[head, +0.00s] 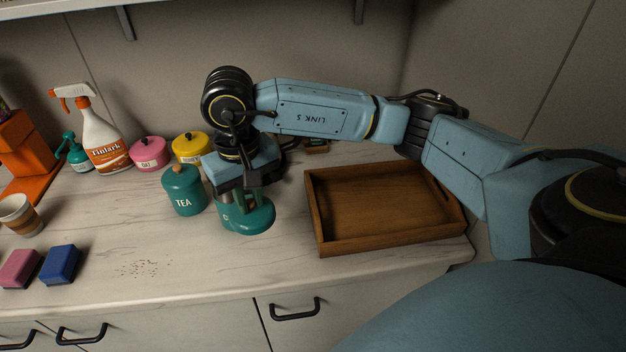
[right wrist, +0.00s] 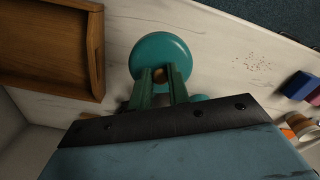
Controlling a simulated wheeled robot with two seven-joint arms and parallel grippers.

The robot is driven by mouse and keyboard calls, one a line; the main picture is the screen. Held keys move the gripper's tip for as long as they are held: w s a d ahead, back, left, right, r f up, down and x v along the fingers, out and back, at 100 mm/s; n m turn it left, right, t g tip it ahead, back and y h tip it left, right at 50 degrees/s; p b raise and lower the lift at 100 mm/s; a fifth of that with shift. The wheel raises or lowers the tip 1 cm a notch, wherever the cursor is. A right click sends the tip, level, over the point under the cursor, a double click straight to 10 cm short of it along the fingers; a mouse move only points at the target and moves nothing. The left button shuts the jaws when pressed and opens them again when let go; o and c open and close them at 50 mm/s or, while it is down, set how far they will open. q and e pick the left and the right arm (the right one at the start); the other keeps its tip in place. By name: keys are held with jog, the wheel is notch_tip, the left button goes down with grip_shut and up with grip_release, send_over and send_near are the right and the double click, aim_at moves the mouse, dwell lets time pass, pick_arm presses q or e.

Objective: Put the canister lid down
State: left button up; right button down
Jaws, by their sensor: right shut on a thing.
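My right gripper (head: 240,200) is shut on the wooden knob (right wrist: 158,75) of a round teal lid (right wrist: 160,52). In the head view the teal lid (head: 250,218) is below the fingers, low over the counter and right of the TEA canister. I cannot tell whether it touches the counter or something under it. The teal TEA canister (head: 184,192) stands upright with a wooden-knobbed top, just left of my gripper. My left gripper is not in view.
An empty wooden tray (head: 330,247) lies to the right. Pink (head: 150,156) and yellow (head: 190,147) canisters and a spray bottle (head: 103,142) stand at the back. Crumbs (head: 143,268) lie on the front counter, near blue (head: 60,265) and pink (head: 19,268) sponges. A cup (head: 20,215) stands far left.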

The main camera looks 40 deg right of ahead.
aim_at(273, 206)
jog(key=d+m+b, duration=0.1)
jog(key=m, duration=0.1)
jog(key=d+f+m+b, duration=0.1)
jog(key=m, duration=0.1)
jog(key=s+d+f+m+b, duration=0.1)
jog(key=m, duration=0.2)
jog(key=shift+d+f, duration=0.1)
jog(key=shift+d, duration=0.3)
jog(key=f+m, duration=0.1)
jog(key=f, duration=0.1)
jog(key=f+m+b, duration=0.1)
jog(key=f, duration=0.1)
jog(key=d+f+m, duration=0.1)
jog(key=f, duration=0.1)
jog(key=shift+s+b, duration=0.3)
jog(key=shift+s, duration=0.05)
notch_tip(273, 206, down, 4)
jog(key=shift+f, duration=0.15)
jog(key=shift+f, duration=0.1)
jog(key=c, duration=1.3)
grip_release()
